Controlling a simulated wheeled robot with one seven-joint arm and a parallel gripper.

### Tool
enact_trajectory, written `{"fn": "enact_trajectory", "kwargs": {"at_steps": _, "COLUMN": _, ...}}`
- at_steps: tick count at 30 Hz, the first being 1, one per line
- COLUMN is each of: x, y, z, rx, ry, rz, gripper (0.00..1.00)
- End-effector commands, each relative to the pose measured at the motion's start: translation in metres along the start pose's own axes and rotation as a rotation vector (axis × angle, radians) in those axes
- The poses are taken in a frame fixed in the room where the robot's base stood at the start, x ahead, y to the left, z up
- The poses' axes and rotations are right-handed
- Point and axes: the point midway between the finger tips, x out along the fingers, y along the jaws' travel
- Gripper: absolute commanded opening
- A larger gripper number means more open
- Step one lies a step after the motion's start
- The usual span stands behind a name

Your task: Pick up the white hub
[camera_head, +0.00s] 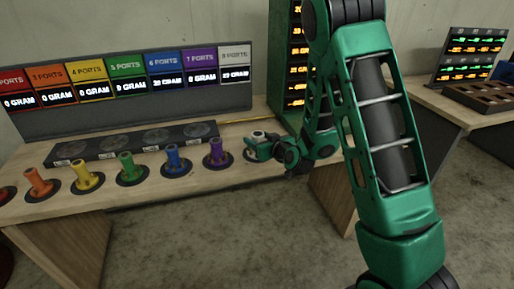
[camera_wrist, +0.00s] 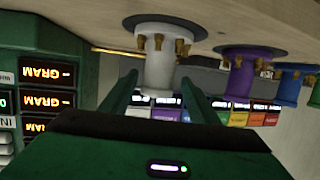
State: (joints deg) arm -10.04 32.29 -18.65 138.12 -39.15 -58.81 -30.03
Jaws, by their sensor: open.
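The white hub (camera_wrist: 158,68) stands upright on a dark round base at the right end of the row on the wooden bench; the wrist view shows it upside down. In the head view only a small part of the white hub (camera_head: 258,134) shows above my gripper (camera_head: 258,149). In the wrist view my gripper (camera_wrist: 160,84) is open, with one finger on each side of the hub's body. I cannot tell whether either finger touches it.
A purple hub (camera_head: 216,153) stands just left of the white one, then blue (camera_head: 172,158), green (camera_head: 126,166), yellow (camera_head: 84,177) and orange (camera_head: 39,182) hubs. A dark scale strip (camera_head: 135,143) and a port-sign panel (camera_head: 130,85) stand behind. A green display cabinet (camera_head: 285,75) is behind my arm.

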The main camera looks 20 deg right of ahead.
Motion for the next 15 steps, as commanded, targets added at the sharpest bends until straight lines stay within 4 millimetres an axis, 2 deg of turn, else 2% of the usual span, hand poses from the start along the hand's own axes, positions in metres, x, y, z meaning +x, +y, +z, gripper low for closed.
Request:
{"fn": "enact_trajectory", "kwargs": {"at_steps": 5, "x": 0.013, "y": 0.001, "z": 0.001, "rx": -0.002, "ry": 0.000, "rz": 0.000, "gripper": 0.55}}
{"fn": "enact_trajectory", "kwargs": {"at_steps": 12, "x": 0.045, "y": 0.002, "z": 0.004, "rx": -0.003, "ry": 0.002, "rz": 0.000, "gripper": 0.55}}
{"fn": "enact_trajectory", "kwargs": {"at_steps": 15, "x": 0.052, "y": 0.002, "z": 0.004, "rx": -0.002, "ry": 0.002, "rz": 0.000, "gripper": 0.55}}
